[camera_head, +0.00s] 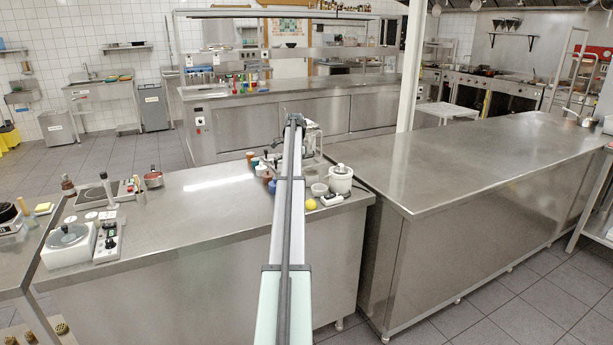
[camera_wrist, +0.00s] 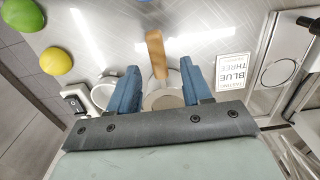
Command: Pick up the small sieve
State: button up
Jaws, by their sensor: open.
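What looks like the small sieve shows in the wrist view, with a light wooden handle (camera_wrist: 156,55) and a pale round head (camera_wrist: 163,99) partly hidden behind my gripper's palm. My gripper (camera_wrist: 159,66) is open, with its two blue fingers on either side of the sieve, apart from it. The handle runs up the picture between and beyond the fingertips. I cannot tell how far the fingers are above the counter. In the head view my arm hides this spot, and I cannot make out the sieve there.
A yellow ball (camera_wrist: 56,61) and green ball (camera_wrist: 22,14) lie left. A printed card (camera_wrist: 233,72) lies right. A white pot (camera_head: 340,180) stands at the counter's right end. The counter's middle (camera_head: 205,205) is clear.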

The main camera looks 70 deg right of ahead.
jog(key=shift+f, duration=0.6)
grip_shut()
